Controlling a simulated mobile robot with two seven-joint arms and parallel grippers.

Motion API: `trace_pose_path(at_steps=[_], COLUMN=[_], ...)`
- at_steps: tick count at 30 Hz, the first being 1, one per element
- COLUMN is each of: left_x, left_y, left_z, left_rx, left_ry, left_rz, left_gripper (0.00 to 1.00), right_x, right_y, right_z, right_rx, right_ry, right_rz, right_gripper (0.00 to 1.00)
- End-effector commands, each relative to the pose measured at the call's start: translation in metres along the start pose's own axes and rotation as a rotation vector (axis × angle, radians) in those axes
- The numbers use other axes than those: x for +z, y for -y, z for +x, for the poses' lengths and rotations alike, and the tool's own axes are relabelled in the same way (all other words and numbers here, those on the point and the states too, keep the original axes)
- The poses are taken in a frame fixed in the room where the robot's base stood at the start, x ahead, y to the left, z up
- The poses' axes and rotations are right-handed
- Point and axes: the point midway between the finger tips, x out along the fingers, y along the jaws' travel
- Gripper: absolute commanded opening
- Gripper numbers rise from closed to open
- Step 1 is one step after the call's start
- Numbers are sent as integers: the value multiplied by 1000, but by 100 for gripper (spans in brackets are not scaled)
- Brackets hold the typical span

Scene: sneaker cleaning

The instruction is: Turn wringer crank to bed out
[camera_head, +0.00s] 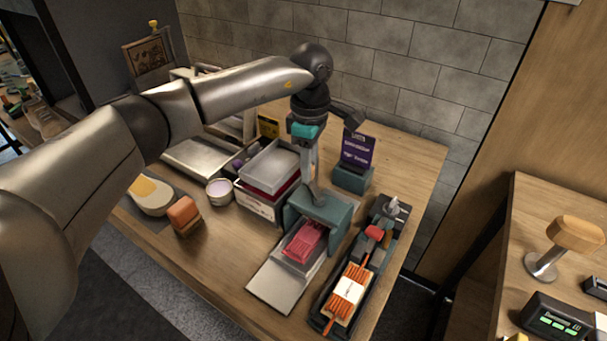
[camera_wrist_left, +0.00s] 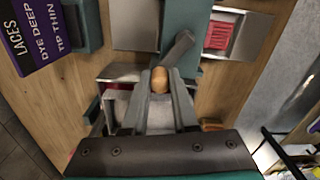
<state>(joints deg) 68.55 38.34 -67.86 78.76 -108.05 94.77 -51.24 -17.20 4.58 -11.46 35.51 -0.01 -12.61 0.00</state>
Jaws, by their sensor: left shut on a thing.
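The teal wringer (camera_head: 320,212) stands near the middle of the wooden table. Its grey bed (camera_head: 284,262) sticks out toward the front, with a folded pink-red cloth-like piece (camera_head: 303,241) on it. The wringer (camera_wrist_left: 187,22) and the pink-red piece (camera_wrist_left: 219,36) also show in the left wrist view. A grey crank arm (camera_wrist_left: 181,47) ends in a wooden knob (camera_wrist_left: 160,79). My left gripper (camera_head: 308,178) is at the wringer's top from above, its fingers shut on the crank knob. In the head view the knob is hidden. My right gripper is not in view.
A tray with orange bristled items (camera_head: 347,290) lies right of the wringer. An open box (camera_head: 262,205), a round tub (camera_head: 219,191) and an orange block (camera_head: 184,213) lie left. A purple sign (camera_head: 358,150) stands behind. The front-left table is clear.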

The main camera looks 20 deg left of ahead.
Motion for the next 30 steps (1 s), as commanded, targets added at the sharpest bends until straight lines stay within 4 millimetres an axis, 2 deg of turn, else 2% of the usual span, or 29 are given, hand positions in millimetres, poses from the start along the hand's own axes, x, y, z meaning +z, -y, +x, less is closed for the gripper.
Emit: trace_pose_path(at_steps=[6, 21, 30], left_x=[9, 31, 41], left_y=[-8, -16, -16], left_z=[0, -1, -1], left_rx=[6, 6, 7], left_ry=[1, 1, 0], left_rz=[208, 671, 872], left_gripper=[0, 0, 0], right_x=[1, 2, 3], right_y=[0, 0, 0], right_z=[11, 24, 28], right_rx=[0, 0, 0], right_ry=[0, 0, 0], right_rz=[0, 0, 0], right_gripper=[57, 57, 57])
